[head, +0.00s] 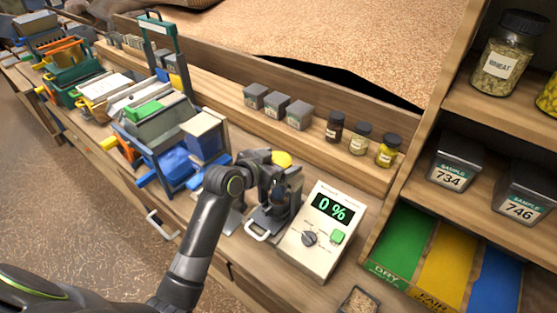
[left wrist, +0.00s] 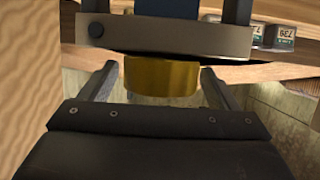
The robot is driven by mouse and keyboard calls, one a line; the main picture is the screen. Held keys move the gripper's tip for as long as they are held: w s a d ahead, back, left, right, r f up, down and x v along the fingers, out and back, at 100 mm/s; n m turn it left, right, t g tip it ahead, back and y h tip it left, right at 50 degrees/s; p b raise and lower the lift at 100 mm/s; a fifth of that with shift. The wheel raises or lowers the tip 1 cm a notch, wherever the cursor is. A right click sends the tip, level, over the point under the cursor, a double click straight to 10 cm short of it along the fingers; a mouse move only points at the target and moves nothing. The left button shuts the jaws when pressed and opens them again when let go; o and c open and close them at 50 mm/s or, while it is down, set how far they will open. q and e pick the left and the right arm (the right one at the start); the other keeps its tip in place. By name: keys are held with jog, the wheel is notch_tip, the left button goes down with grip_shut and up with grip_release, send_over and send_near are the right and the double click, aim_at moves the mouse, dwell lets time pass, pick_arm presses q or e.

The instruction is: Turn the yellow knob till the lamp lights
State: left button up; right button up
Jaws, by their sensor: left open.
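The yellow knob (head: 282,159) shows in the head view just past my left gripper (head: 272,178), which partly hides it. In the left wrist view the knob (left wrist: 162,76) is a short, thick yellow cylinder below a grey metal bar. The two fingers of my left gripper (left wrist: 157,72) stand open on either side of it, with a visible gap on each side. I cannot make out a lit lamp in either view. My right gripper is in neither view.
A meter (head: 318,235) reading 0 % stands right of my left gripper. Small grey boxes (head: 275,105) and several jars (head: 360,140) line the ledge behind. A blue-framed device (head: 165,150) stands to the left, and shelves with sample boxes (head: 455,160) to the right.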

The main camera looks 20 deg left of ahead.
pick_arm(q)
jog(key=c, duration=1)
jog(key=shift+a+f+m+g+h+b, duration=0.15)
jog(key=shift+m+g+h+b, duration=0.25)
jog(key=shift+m+h+b, duration=0.55)
jog(key=m+g+h+b, duration=0.3)
jog(key=m+g+b, duration=0.1)
jog(key=b, duration=0.3)
jog(key=m+g+h+b, duration=0.3)
jog(key=m+g+b, duration=0.1)
jog(key=m+b, duration=0.1)
jog(key=shift+g+h+b, duration=0.25)
jog(key=shift+g+b, duration=0.15)
jog(key=shift+b, duration=0.5)
jog(key=shift+m+g+b, duration=1.4)
jog(key=shift+m+g, duration=0.25)
jog(key=shift+g, duration=0.15)
